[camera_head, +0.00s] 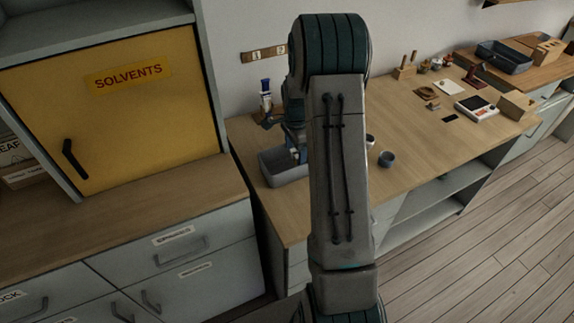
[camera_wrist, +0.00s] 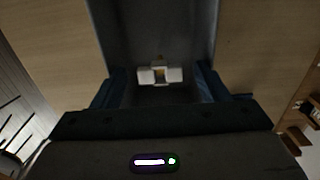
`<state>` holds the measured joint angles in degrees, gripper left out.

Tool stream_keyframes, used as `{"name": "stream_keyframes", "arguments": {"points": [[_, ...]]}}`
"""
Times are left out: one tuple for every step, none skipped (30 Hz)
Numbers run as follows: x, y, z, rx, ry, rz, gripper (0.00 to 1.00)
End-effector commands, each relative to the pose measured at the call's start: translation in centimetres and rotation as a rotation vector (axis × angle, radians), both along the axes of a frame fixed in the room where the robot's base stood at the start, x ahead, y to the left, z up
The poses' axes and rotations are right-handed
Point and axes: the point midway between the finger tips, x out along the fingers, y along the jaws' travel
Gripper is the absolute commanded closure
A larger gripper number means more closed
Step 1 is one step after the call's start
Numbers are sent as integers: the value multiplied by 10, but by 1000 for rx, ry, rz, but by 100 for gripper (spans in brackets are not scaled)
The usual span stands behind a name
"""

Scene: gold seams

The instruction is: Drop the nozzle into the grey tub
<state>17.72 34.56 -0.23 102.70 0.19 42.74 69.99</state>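The grey tub (camera_head: 272,174) stands on the wooden bench in the head view, left of my arm and partly hidden by it. In the wrist view its grey interior (camera_wrist: 118,30) lies beyond my fingers. My gripper (camera_wrist: 160,75) is over the tub, with its two pale fingertips close together. A small brass-coloured piece, seemingly the nozzle (camera_wrist: 160,71), shows between the fingertips. In the head view my gripper (camera_head: 298,152) is at the tub, its fingertips hidden. Its exact height above the tub floor is hard to tell.
A blue-topped bottle (camera_head: 265,88) stands behind the tub. A yellow solvents cabinet (camera_head: 120,120) rises at left. Wooden holders, a white device (camera_head: 477,107) and a dark tray (camera_head: 504,56) occupy the far right bench.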

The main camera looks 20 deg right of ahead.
Motion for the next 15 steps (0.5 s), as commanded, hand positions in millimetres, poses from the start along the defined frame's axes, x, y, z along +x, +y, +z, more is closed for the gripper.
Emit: {"name": "stream_keyframes", "arguments": {"points": [[0,0,0,0,0,0,32],[0,0,0,0,0,0,32],[0,0,0,0,0,0,32],[0,0,0,0,0,0,32],[0,0,0,0,0,0,32],[0,0,0,0,0,0,32],[0,0,1,0,0,0,32],[0,0,3,0,-1,0,32],[0,0,6,-1,-1,0,32],[0,0,9,-1,-1,0,32],[1,0,13,-1,-2,0,32],[1,0,19,-2,-4,0,32],[1,0,24,-1,-3,0,32],[1,0,30,-2,-5,0,32],[1,0,40,-2,-5,0,32]]}}
